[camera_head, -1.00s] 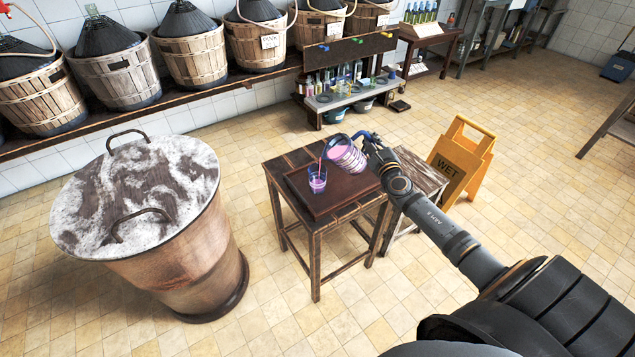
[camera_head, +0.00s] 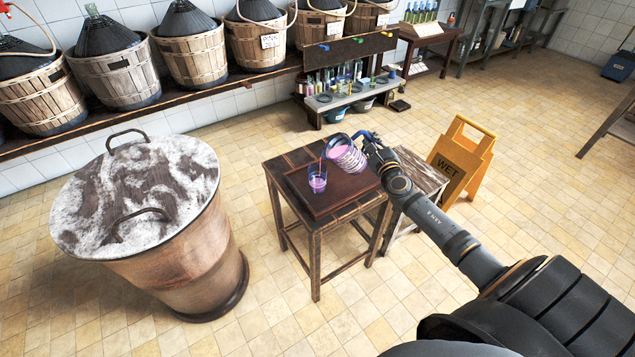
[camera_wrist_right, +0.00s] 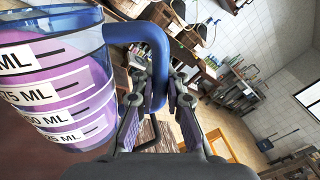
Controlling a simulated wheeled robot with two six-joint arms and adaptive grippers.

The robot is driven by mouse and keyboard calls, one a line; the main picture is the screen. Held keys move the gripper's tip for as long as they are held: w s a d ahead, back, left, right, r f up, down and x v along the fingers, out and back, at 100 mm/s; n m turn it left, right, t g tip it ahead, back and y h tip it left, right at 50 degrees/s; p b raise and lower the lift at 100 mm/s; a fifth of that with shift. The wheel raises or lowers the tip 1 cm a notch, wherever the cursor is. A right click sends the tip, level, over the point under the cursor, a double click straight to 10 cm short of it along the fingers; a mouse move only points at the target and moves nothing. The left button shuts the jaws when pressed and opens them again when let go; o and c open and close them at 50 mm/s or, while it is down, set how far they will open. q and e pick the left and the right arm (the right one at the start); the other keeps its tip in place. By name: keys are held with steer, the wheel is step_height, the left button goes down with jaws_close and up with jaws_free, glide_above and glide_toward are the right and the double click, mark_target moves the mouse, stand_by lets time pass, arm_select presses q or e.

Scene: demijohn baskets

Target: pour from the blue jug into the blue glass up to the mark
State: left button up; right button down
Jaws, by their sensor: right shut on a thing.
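The blue jug (camera_head: 347,156) has white measuring bands and a blue handle, and holds pink-purple liquid. It is tilted to the left above the table, its mouth toward the glass. My right gripper (camera_head: 372,146) is shut on the jug's handle; in the right wrist view the handle (camera_wrist_right: 158,65) sits between the fingers (camera_wrist_right: 158,105). The blue glass (camera_head: 317,180) stands upright on the brown tray on the small table, left of the jug, with pink-purple liquid in it. A thin red line shows at the glass's rim. The glass's mark is too small to tell. My left gripper is not in view.
The small wooden table (camera_head: 316,232) carries the tray (camera_head: 330,203). A large lidded copper vat (camera_head: 185,265) stands to the left. A yellow wet-floor sign (camera_head: 463,160) stands right of the table. A shelf with bottles (camera_head: 345,97) is behind. The floor in front is clear.

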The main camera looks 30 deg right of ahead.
steer(key=shift+a+r+p, duration=0.1)
steer(key=shift+r+p, duration=0.1)
steer(key=shift+p, duration=0.1)
stand_by(0.6)
stand_by(1.7)
steer(key=shift+f+b, duration=0.35)
steer(key=shift+b, duration=0.15)
steer(key=shift+d+f+m, duration=0.1)
steer(key=shift+d+m, duration=0.1)
steer(key=shift+m, duration=0.3)
steer(key=shift+r, duration=0.2)
stand_by(0.4)
steer(key=shift+r+m+p, duration=0.35)
steer(key=shift+m, duration=0.05)
step_height(320, 180, up, 2)
steer(key=m+p, duration=0.1)
steer(key=m, duration=0.2)
